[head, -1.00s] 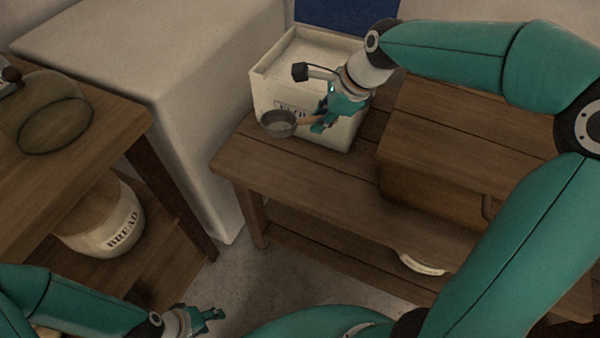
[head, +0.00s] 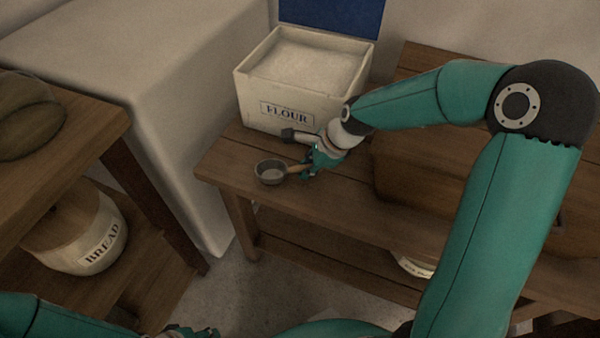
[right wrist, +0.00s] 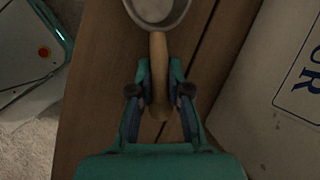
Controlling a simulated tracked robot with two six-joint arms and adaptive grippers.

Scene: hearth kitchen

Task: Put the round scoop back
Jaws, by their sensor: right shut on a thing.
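The round scoop has a grey metal cup (head: 270,173) and a wooden handle (right wrist: 159,62). My right gripper (head: 306,170) is shut on the handle, with a finger on each side in the right wrist view (right wrist: 158,88). The cup points left, over the bench (head: 235,160), in front of the white flour bin (head: 262,92). I cannot tell whether the cup touches the bench. The bin is open on top and holds pale flour (head: 307,62). My left gripper (head: 190,331) is cut off at the bottom edge, so its jaws are unclear.
A brown wooden box (head: 400,180) stands on the bench, right of my right gripper. A bread crock (head: 95,245) sits on the shelf at left. A pale covered block (head: 150,70) stands behind. A blue panel (head: 335,14) rises behind the bin.

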